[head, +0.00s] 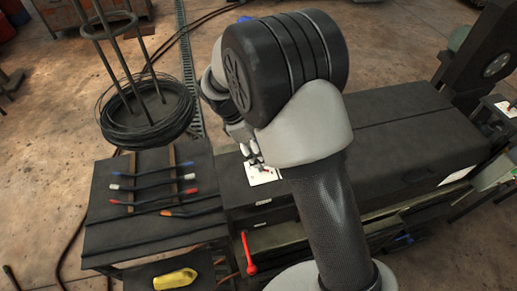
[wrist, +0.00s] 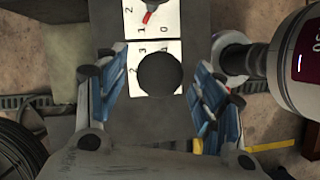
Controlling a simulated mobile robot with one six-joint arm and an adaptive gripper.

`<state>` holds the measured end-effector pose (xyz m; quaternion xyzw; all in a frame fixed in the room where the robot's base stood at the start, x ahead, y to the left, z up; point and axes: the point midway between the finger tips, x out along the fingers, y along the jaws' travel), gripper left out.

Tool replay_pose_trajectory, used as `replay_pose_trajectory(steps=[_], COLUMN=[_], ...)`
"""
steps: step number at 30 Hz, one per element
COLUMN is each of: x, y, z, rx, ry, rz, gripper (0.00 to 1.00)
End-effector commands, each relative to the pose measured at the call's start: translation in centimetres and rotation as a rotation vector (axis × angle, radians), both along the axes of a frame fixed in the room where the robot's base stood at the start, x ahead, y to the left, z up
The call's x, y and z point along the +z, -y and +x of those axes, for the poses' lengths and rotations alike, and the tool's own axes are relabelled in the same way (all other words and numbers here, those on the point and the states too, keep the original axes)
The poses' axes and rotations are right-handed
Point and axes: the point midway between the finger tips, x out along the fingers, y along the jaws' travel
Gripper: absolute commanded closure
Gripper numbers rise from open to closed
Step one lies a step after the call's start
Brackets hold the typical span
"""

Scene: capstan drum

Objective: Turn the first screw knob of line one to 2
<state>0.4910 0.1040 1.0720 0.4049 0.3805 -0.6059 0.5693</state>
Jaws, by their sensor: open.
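In the wrist view a dark round knob (wrist: 160,74) sits on a white number plate (wrist: 133,85) with digits around it. The knob covers part of the plate, and I cannot make out where it points. My gripper (wrist: 161,92) is open, with its blue-padded fingers on either side of the knob and apart from it. A second white plate (wrist: 168,12) above it shows 2, 1 and 0 and a red pointer (wrist: 149,16). In the head view my gripper (head: 256,158) is small and partly hidden by my arm, over a white plate (head: 262,176) on the dark machine top.
A dark side table (head: 100,225) holds several colour-tipped rods. A wire coil on a stand (head: 148,125) is behind it. A red-knobbed lever (head: 250,268) stands at the machine's front. A yellow object (head: 175,279) lies lower left. Another plate (head: 497,105) is at far right.

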Motion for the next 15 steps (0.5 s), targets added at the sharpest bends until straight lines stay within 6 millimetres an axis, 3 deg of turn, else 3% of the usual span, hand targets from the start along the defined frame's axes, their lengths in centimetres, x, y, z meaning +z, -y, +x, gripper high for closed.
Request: replay_pose_trajectory(steps=[6, 15], x=[-0.02, 0.0], y=[0.01, -0.01], z=[0.0, 0.01], rx=[0.0, 0.0], ry=[0.0, 0.0], rz=[0.0, 0.0], gripper=[0.38, 0.57])
